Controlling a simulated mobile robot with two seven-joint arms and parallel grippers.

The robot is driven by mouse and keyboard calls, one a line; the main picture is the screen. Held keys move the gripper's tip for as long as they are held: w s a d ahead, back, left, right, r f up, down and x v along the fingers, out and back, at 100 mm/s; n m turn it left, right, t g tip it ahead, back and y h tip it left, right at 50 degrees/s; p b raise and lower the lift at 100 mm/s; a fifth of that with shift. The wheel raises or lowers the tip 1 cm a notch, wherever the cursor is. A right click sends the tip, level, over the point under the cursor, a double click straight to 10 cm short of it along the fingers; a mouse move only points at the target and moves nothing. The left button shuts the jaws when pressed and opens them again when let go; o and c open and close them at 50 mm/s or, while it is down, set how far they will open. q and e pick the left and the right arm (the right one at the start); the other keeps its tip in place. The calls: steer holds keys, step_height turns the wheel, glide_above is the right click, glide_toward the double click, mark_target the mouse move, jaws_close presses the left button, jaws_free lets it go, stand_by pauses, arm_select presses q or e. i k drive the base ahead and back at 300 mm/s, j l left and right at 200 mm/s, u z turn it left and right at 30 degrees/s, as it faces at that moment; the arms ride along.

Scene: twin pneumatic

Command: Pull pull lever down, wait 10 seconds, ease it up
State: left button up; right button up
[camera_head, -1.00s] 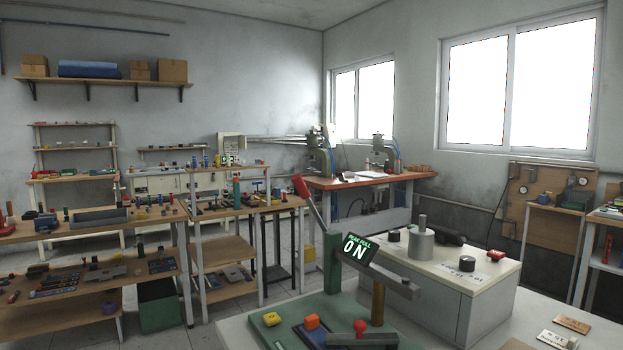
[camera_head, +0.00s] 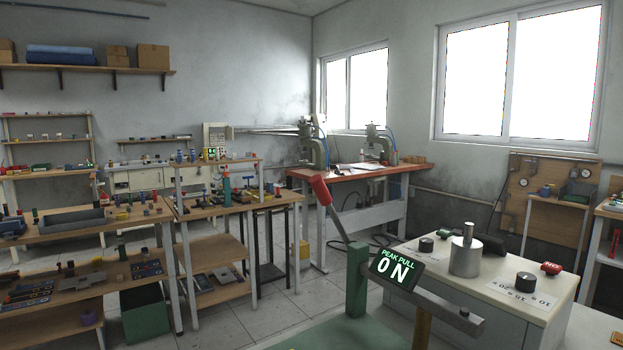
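The pull lever has a red grip (camera_head: 320,191) on a grey rod (camera_head: 338,226) that leans up and to the left from a green post (camera_head: 356,281). A display (camera_head: 396,268) beside the post reads "PEAK PULL ON". A grey bar (camera_head: 449,310) runs right from the post over a brown post (camera_head: 423,327). The green base (camera_head: 335,335) is partly cut off at the bottom edge. Neither of my grippers shows, and nothing is touching the lever.
A white box (camera_head: 480,306) right of the lever carries a metal weight (camera_head: 465,254), black knobs and a red piece (camera_head: 551,268). Wooden benches (camera_head: 215,205) with small items stand at the left. Tiled floor (camera_head: 235,320) between them and the lever is open.

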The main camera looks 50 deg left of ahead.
mark_target(317, 184)
steer(key=j, duration=0.65)
steer(key=i+j, duration=0.15)
steer(key=j, duration=0.5)
